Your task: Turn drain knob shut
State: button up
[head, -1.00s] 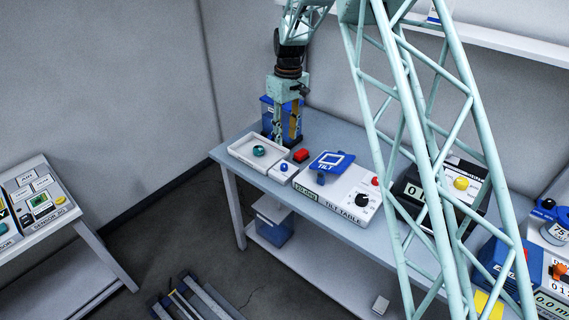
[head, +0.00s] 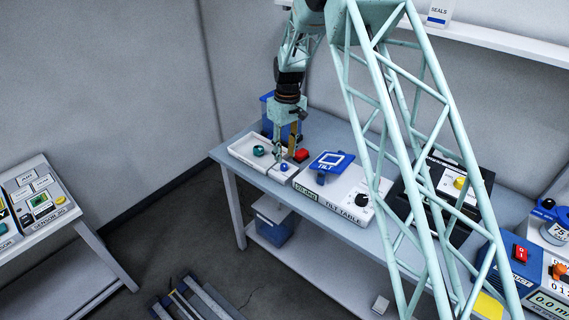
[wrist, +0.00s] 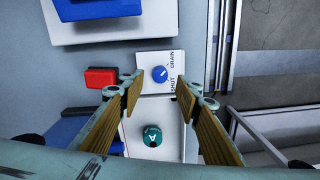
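The blue drain knob (wrist: 160,74) sits on a small white panel (wrist: 150,59) marked DRAIN and SHUT. A white mark on the knob points toward the upper right in the wrist view, away from the word SHUT.
A white tray (head: 240,153) with a teal knobbed part (wrist: 152,136) lies beside the panel. A red block (head: 302,155) and the blue tilt plate (head: 331,162) stand close by. The table's front edge (wrist: 206,60) is near.

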aim_at(284, 165)
jog(key=shift+s+a+f, duration=0.1)
jog(key=shift+f, duration=2.55)
jog(key=shift+c, duration=0.2)
jog(key=c, duration=0.8)
